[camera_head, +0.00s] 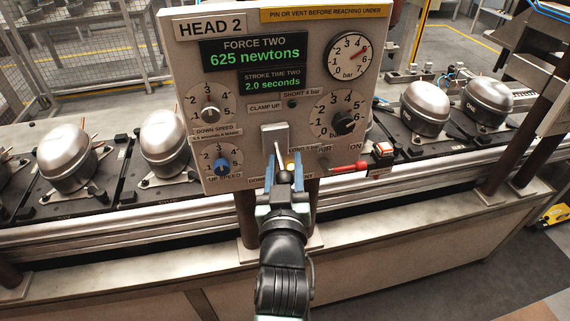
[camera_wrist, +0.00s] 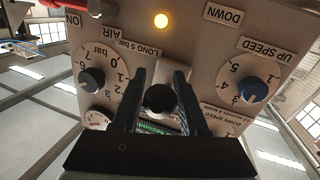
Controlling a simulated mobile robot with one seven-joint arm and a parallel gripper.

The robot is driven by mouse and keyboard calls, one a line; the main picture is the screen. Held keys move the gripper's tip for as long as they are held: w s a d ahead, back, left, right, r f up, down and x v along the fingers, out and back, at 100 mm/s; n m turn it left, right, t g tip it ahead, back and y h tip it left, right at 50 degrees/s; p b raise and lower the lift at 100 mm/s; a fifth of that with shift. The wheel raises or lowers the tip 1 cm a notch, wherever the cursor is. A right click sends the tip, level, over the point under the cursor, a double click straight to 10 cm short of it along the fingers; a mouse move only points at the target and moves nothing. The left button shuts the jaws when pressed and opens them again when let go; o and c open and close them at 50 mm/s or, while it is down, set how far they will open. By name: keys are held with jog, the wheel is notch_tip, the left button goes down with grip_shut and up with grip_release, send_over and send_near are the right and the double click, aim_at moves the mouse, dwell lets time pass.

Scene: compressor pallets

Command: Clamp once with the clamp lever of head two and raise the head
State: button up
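The Head 2 panel (camera_head: 240,95) faces me, reading 625 newtons and 2.0 seconds. Its clamp lever (camera_head: 278,153) comes out of a pale block below the "CLAMP UP" label and slopes down to a black ball knob (camera_head: 284,177). My gripper (camera_head: 284,168) is at the lever, its two fingers on either side of the knob. In the wrist view, upside down, the knob (camera_wrist: 160,98) sits between the dark fingers. They look apart, with a gap in the head view; whether either touches the knob is unclear. A lit amber lamp (camera_wrist: 161,20) is by the lever.
A blue up-speed knob (camera_head: 221,165), a black down-speed knob (camera_head: 209,114) and a black pressure knob (camera_head: 343,123) flank the lever. A red air handle (camera_head: 350,166) projects at right. Silver compressors (camera_head: 165,137) stand on pallets along the conveyor behind.

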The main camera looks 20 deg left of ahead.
grip_shut()
dwell(1.1)
